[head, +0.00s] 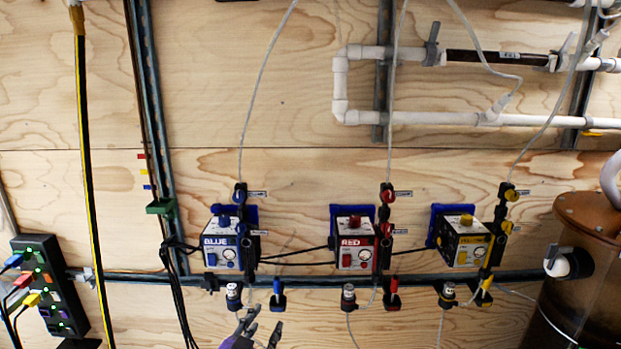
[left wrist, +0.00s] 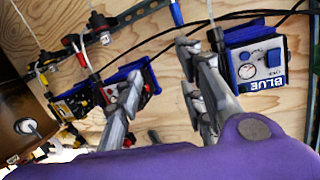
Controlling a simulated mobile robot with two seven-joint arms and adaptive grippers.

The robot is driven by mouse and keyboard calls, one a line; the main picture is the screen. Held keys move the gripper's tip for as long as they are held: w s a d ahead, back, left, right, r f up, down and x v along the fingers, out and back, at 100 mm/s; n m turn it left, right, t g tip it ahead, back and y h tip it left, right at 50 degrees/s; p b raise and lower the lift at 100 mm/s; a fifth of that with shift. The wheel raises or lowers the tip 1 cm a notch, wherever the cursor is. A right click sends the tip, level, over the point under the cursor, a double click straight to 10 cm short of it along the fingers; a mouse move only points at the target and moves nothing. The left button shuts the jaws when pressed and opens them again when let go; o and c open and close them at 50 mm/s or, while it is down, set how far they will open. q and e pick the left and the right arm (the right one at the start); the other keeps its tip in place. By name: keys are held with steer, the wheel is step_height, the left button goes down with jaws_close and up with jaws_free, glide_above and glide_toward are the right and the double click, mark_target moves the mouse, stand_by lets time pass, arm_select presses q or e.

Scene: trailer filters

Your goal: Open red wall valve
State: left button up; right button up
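A valve with a red handle (head: 394,290) is on the wall just below and right of the box labelled RED (head: 355,245). Its red handle also shows in the left wrist view (left wrist: 81,57). A second red-marked fitting (head: 388,195) sits on the tube above the box. My left gripper (head: 262,332) is at the bottom edge of the head view, below the blue-handled valve (head: 277,291) and left of the red-handled one. Its fingers are spread, empty and apart from the valves. They also show in the left wrist view (left wrist: 160,92). My right gripper is in neither view.
The BLUE box (head: 220,245) and YELLOW box (head: 463,243) flank the red one. Black cables and clear tubes run between fittings. A copper-coloured tank (head: 590,285) stands at right, a power strip (head: 50,285) at left. Bare plywood lies below the rail.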

arm_select(q)
steer(key=s+a+f+n+g+y, duration=0.1)
steer(key=s+a+f+n+g, duration=0.1)
steer(key=s+f, duration=1.1)
steer(key=s+a+f+n+g+y, duration=0.2)
steer(key=s+a+f+g, duration=0.2)
steer(key=s+f, duration=0.9)
steer(key=s+a, duration=0.2)
steer(key=s, duration=0.5)
steer(key=shift+s+a, duration=0.2)
steer(key=shift+a, duration=0.05)
steer(key=shift+f, duration=0.15)
steer(key=shift+c, duration=0.6)
steer(key=shift+a, duration=0.1)
